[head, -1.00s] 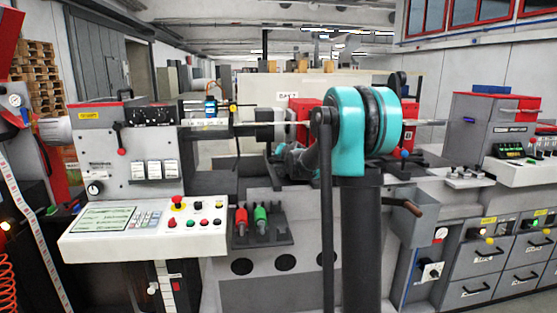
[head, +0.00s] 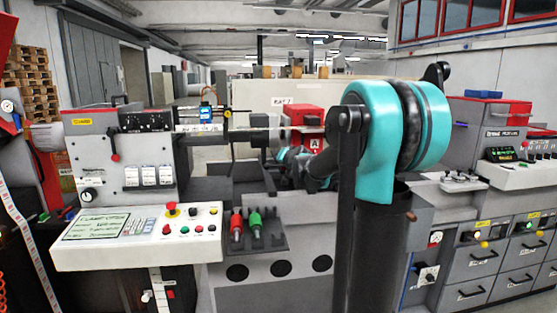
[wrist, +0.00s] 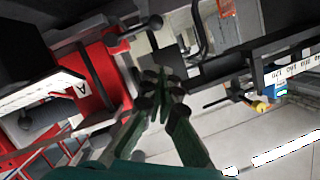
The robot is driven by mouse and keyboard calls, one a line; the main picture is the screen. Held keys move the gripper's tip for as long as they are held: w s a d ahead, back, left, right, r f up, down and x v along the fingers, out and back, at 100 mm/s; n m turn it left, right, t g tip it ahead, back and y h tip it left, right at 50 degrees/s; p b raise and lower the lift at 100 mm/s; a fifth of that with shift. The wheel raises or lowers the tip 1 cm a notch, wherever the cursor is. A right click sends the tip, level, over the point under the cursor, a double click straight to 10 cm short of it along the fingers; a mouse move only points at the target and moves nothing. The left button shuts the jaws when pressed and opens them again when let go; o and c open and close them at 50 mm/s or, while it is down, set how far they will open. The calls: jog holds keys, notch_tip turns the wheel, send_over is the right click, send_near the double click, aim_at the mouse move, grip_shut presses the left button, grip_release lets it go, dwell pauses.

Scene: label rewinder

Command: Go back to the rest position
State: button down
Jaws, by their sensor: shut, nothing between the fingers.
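My gripper (wrist: 162,95) shows in the wrist view with its dark green fingers together and nothing between them. In the head view, my teal and black arm stands in front of the rewinder at centre right and hides part of it; the fingertips cannot be made out there. The label rewinder has a grey control unit (head: 118,155) at left and a red block marked A (head: 303,130) near the middle. The red block also shows in the wrist view (wrist: 88,75), left of the fingers.
A white control panel (head: 140,236) juts out at front left. Red and green handled tools (head: 246,228) stand in a dark holder at the centre. Grey drawers (head: 500,264) and a red-topped unit (head: 490,118) are at right. A scale bar (wrist: 285,72) lies at right in the wrist view.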

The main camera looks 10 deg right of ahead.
jog(key=s+f+n+g, duration=0.1)
jog(key=s+f+g, duration=0.2)
jog(key=s+f, duration=0.7)
jog(key=s+d+f+n+g+h, duration=0.1)
jog(key=s+f+g, duration=0.3)
jog(key=s+f, duration=0.6)
jog(key=s+d+f+n+g+h, duration=0.1)
jog(key=s+f, duration=0.9)
jog(key=s, duration=1.4)
jog(key=n+g, duration=0.1)
jog(key=g, duration=0.1)
jog(key=shift+f+n+g, duration=0.35)
jog(key=shift+n+g, duration=0.05)
jog(key=shift+w, duration=0.1)
